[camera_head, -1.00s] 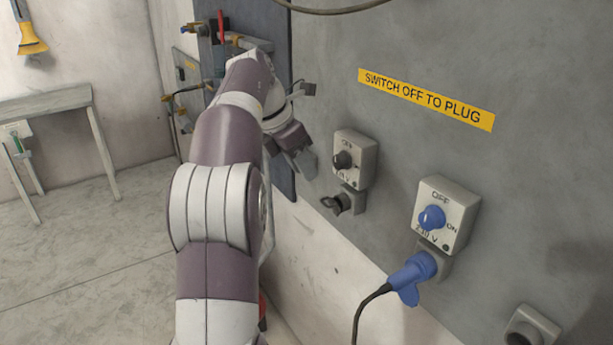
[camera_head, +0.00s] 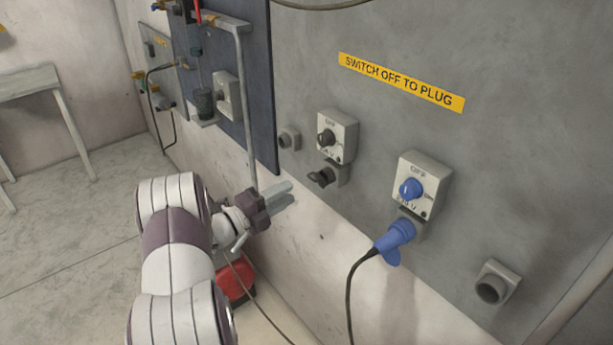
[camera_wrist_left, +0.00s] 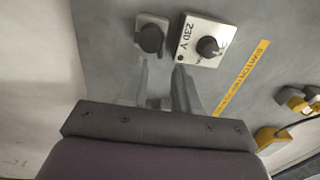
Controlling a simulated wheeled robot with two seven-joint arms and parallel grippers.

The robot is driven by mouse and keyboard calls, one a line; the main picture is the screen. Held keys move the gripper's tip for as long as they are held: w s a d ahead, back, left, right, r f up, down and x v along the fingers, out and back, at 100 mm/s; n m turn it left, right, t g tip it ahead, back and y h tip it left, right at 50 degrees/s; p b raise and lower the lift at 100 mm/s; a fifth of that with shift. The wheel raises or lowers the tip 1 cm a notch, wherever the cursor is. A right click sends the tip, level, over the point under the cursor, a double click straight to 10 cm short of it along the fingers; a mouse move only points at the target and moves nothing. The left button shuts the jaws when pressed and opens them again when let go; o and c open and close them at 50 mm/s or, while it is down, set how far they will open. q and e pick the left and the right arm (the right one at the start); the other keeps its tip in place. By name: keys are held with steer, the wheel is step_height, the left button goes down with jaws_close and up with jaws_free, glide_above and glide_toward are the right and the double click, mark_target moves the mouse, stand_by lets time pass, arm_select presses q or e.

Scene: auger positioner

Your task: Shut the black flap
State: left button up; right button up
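The black flap (camera_head: 322,178) sticks out from a grey socket (camera_head: 342,175) under a switch box with a black knob (camera_head: 326,138). In the left wrist view the flap (camera_wrist_left: 151,38) shows as a dark round disc on its grey socket, beyond the fingertips. My left gripper (camera_head: 284,193) is close to the wall, left of and slightly below the flap, apart from it. In the left wrist view its two fingers (camera_wrist_left: 164,68) stand apart with nothing held between them. My right gripper is not in view.
A blue plug (camera_head: 395,240) with a black cable sits under a blue-knobbed switch (camera_head: 411,188) to the right. A small grey socket (camera_head: 289,138) is left of the black-knob switch. A red object (camera_head: 235,279) lies low by the wall. The wall below the flap is clear.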

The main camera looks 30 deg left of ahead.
mark_target(311, 178)
arm_select(q)
steer(key=p+x, duration=0.1)
steer(key=x, duration=0.6)
steer(key=shift+p, duration=0.3)
steer(key=shift+r, duration=0.1)
jaws_close()
steer(key=g+p, duration=0.1)
steer(key=w+r+g+p, duration=0.1)
steer(key=g+y+p, duration=0.1)
steer(key=shift+w+d+r, duration=0.15)
steer(key=shift+d+r, duration=0.1)
steer(key=shift+f, duration=0.15)
jaws_free()
